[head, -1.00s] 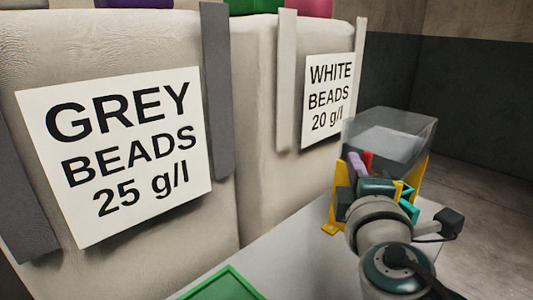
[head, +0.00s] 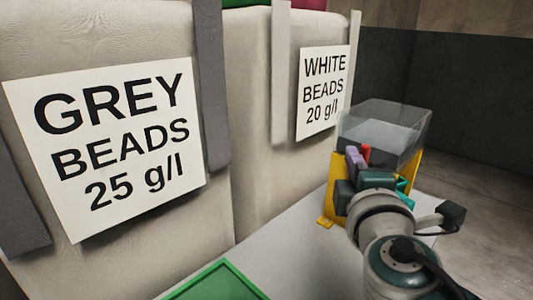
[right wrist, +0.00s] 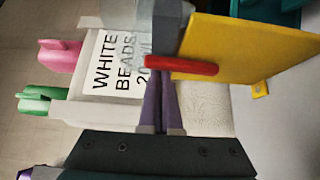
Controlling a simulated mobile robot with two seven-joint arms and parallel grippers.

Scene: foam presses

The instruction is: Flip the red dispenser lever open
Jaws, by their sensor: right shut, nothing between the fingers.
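The dispenser is a clear box (head: 385,130) on a yellow stand (head: 326,222) at the right of the head view. Its red lever (head: 366,152) shows as a small piece under the box. In the right wrist view the red lever (right wrist: 182,67) lies nearly level in the picture, in front of the yellow panel (right wrist: 245,50). My right gripper (right wrist: 158,82) is shut and empty, its purple fingers together just below the lever's left part. I cannot tell whether they touch it. In the head view the right gripper (head: 353,158) is beside the lever, partly hidden by its wrist. My left gripper is out of view.
Large pale bead bins stand at left, with a GREY BEADS sign (head: 110,145) and a WHITE BEADS sign (head: 322,92). A green-rimmed tray (head: 215,282) lies on the pale surface (head: 290,255) in front. That surface is clear between tray and dispenser.

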